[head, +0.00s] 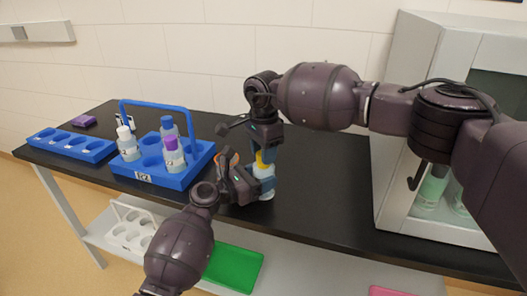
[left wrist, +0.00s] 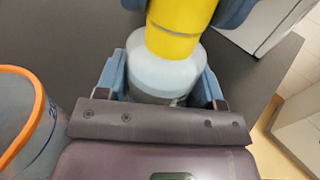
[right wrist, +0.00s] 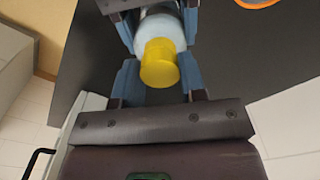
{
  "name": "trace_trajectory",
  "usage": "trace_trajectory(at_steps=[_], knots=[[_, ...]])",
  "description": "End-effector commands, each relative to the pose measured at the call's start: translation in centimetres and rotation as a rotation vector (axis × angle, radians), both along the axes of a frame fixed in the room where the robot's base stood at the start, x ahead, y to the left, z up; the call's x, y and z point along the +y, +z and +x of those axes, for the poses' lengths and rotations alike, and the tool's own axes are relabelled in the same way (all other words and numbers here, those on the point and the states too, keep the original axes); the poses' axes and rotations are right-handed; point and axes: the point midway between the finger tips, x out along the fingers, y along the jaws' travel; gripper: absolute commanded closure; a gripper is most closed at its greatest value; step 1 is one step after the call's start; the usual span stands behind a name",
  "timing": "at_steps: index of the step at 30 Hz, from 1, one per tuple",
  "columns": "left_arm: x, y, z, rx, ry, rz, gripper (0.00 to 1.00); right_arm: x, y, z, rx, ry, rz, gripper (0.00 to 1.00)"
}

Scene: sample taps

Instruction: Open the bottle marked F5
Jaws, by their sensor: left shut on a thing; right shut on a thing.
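A pale bottle with a yellow cap (head: 262,158) stands on the black table; its body (head: 265,172) shows below the cap. No mark on it is readable, so I cannot tell if it is F5. My left gripper (head: 258,182) is shut around the bottle's body, which also shows between its blue fingers in the left wrist view (left wrist: 160,78). My right gripper (head: 266,154) comes from above and is shut on the yellow cap, also seen in the right wrist view (right wrist: 159,65). The cap sits at the bottle's top; whether it is loose cannot be told.
An orange-rimmed clear container (left wrist: 22,115) stands close beside my left gripper. A blue carrier (head: 187,180) with several bottles stands to the left, a blue tray (head: 97,155) farther left. A grey cabinet (head: 395,165) stands at right. The table between bottle and cabinet is clear.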

Motion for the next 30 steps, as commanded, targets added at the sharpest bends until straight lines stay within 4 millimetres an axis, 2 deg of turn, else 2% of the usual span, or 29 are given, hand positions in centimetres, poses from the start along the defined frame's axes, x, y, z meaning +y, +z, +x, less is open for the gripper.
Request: trace_trajectory(at_steps=[21,25,30], knots=[[-0.02,-0.02,-0.01,0.001,0.000,-0.001,1.00,-0.02,0.08,-0.03,0.000,0.983,0.000,0.90],[-0.02,-0.02,-0.01,0.001,0.000,-0.001,1.00,-0.02,0.08,-0.03,0.000,1.070,0.000,0.90],[-0.02,-0.02,-0.01,0.001,0.000,-0.001,1.00,-0.01,0.08,-0.03,0.000,1.064,0.000,0.90]])
